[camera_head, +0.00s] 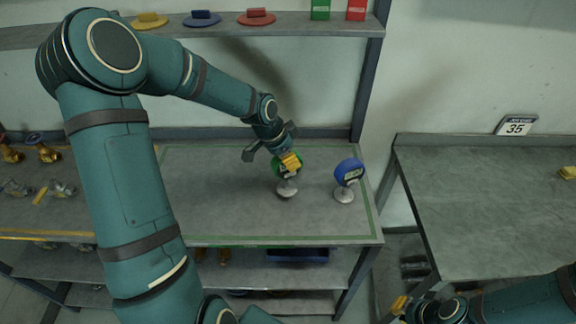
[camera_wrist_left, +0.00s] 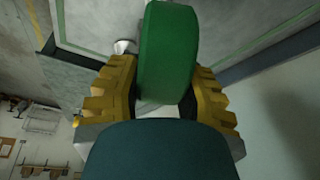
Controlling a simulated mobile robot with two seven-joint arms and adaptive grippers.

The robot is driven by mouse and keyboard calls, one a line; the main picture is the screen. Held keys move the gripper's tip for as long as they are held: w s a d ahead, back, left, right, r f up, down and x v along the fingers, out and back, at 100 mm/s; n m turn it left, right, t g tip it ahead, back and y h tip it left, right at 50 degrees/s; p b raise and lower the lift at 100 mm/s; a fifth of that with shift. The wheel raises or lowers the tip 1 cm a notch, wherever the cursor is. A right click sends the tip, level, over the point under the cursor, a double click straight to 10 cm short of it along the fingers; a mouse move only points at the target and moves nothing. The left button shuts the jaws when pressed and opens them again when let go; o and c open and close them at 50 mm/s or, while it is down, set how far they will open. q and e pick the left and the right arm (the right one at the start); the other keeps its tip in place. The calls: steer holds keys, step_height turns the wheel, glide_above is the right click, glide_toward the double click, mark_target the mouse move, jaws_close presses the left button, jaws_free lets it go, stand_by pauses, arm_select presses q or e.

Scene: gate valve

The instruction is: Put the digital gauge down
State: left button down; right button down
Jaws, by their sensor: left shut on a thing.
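A digital gauge with a green round body (camera_head: 279,170) and a pale metal base (camera_head: 287,188) is upright at the middle bench (camera_head: 225,215). I cannot tell whether its base touches the top. My left gripper (camera_head: 290,161) is shut on the green gauge; in the left wrist view yellow fingers lie on both sides of its green body (camera_wrist_left: 167,55). A second digital gauge, blue (camera_head: 349,172) with a pale base, stands on the same bench to the right. My right gripper (camera_head: 399,304) is low at the right, partly seen, and its fingers are unclear.
A shelf (camera_head: 330,25) above holds yellow, blue and red handwheels and green and red boxes. Brass and metal valve parts (camera_head: 48,154) lie at the left. A grey table (camera_head: 480,200) stands at the right with a "35" sign (camera_head: 516,125). The middle bench's left part is clear.

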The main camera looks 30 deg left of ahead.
arm_select(q)
step_height(320, 180, down, 2)
steer(key=shift+f, duration=0.25)
steer(key=shift+w+f, duration=0.1)
steer(key=shift+f, duration=0.3)
steer(key=c, duration=0.6)
jaws_free()
steer(key=shift+f, duration=0.1)
steer(key=shift+c, duration=0.2)
steer(key=shift+r, duration=0.3)
steer(key=p+v, duration=0.1)
steer(key=v, duration=1)
steer(key=shift+r, duration=0.35)
